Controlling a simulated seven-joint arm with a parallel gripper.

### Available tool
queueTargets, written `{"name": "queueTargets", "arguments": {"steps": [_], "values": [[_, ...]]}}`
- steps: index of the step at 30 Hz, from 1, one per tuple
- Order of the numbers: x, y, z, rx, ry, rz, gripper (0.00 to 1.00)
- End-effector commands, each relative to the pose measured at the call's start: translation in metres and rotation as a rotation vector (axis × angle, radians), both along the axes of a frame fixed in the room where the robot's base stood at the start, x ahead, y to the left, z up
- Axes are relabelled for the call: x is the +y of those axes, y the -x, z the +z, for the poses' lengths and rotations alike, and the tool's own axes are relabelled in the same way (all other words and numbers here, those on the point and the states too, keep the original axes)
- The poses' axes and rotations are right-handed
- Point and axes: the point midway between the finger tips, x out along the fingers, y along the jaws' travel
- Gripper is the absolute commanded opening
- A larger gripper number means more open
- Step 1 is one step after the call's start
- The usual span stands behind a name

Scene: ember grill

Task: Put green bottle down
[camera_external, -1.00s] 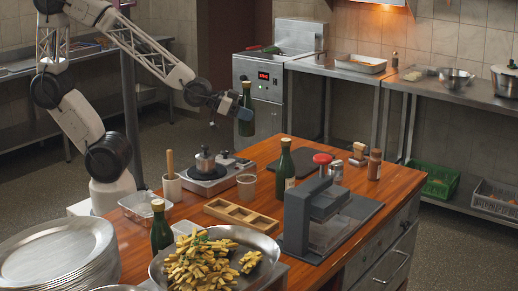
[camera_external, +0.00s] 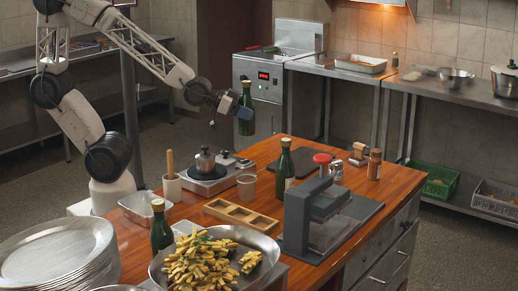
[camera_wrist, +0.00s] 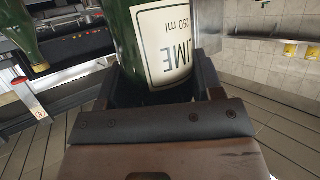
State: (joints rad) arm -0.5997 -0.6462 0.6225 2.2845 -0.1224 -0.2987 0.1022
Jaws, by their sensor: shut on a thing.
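My gripper (camera_external: 236,103) is shut on a green bottle (camera_external: 246,112), held upright in the air above the far left edge of the wooden table. In the wrist view the held bottle (camera_wrist: 124,40) shows its cream label with "LIME" and "250 ml" upside down, between the two dark fingers. A second green bottle (camera_external: 285,170) stands upright on the table near its middle. A third green bottle (camera_external: 161,230) stands at the near left, beside the metal pan of fries. The bottom of the held bottle is clear of the table.
A burner with a small pot (camera_external: 205,160), a clear cup (camera_external: 246,187) and a wooden divided tray (camera_external: 240,215) stand on the table (camera_external: 215,195). A grey press (camera_external: 310,215), a red-topped item (camera_external: 322,160) and a spice bottle (camera_external: 374,165) are to the right. A fries pan (camera_external: 270,250) is in front.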

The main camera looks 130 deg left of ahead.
Motion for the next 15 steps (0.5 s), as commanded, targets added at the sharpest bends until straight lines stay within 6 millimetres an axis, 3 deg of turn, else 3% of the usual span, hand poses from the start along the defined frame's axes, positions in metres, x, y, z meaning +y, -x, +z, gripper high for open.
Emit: {"name": "queueTargets", "arguments": {"steps": [5, 13, 15], "values": [[0.000, 0.000, 0.014, -0.005, -0.002, 0.000, 0.21], [0.000, -0.001, 0.058, -0.004, -0.003, -0.001, 0.21], [-0.005, -0.007, 0.054, -0.001, 0.000, -0.012, 0.21]]}}
